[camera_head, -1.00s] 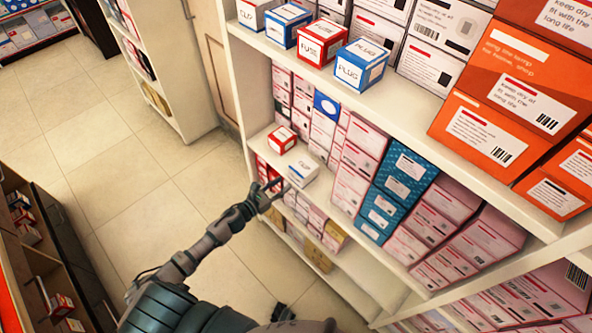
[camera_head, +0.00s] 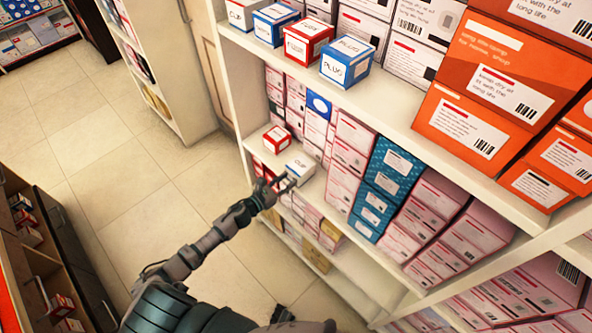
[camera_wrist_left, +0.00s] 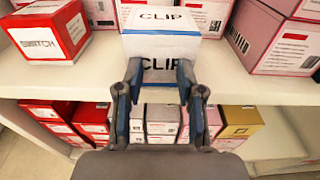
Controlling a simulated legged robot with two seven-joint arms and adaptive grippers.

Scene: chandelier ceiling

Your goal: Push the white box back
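The white box marked CLIP (camera_head: 299,167) stands on the middle shelf, near its front edge. In the left wrist view the box (camera_wrist_left: 162,45) is centred, with its white top and its front face with a blue band showing. My left gripper (camera_head: 284,183) is at the box's front. In the wrist view its fingertips (camera_wrist_left: 160,78) are spread apart with nothing between them. They overlap the lower front face and lie within the box's width. Whether they touch it cannot be told.
A red and white SWITCH box (camera_wrist_left: 50,35) stands left of the white box, with a gap between. Pink boxes (camera_wrist_left: 276,38) stand behind and right. The shelf below holds several boxes (camera_wrist_left: 162,122). The upper shelf (camera_head: 375,88) overhangs, with another white box (camera_head: 240,14).

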